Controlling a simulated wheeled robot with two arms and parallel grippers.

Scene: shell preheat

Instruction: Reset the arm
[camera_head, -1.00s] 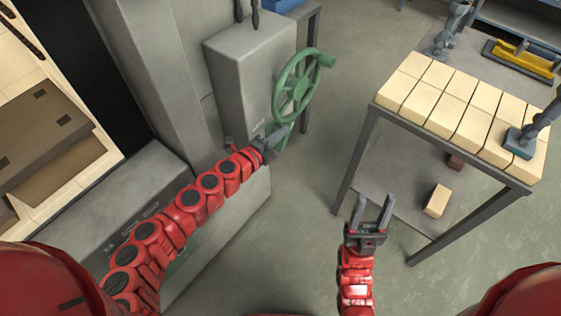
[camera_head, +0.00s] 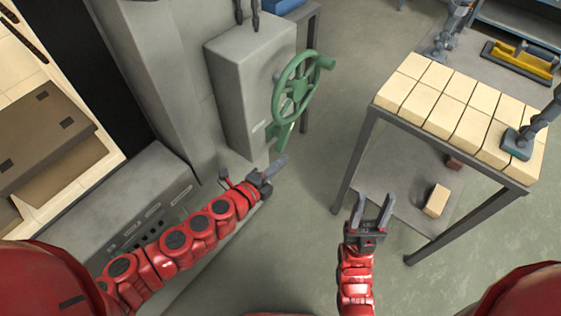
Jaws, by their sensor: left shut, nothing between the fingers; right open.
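My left arm is red and comes in from the lower left. My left gripper (camera_head: 276,168) is shut and empty, just below the green handwheel (camera_head: 297,86) and apart from it. The handwheel is mounted on the front of a grey machine box (camera_head: 245,75). My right gripper (camera_head: 372,212) is open and empty, its two dark fingers pointing away from me.
A metal-framed table (camera_head: 375,130) holds several cream blocks (camera_head: 445,95) on top. One loose block (camera_head: 436,200) lies on its lower shelf. A grey cabinet (camera_head: 150,210) stands below my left arm. The floor (camera_head: 300,240) between the grippers is clear.

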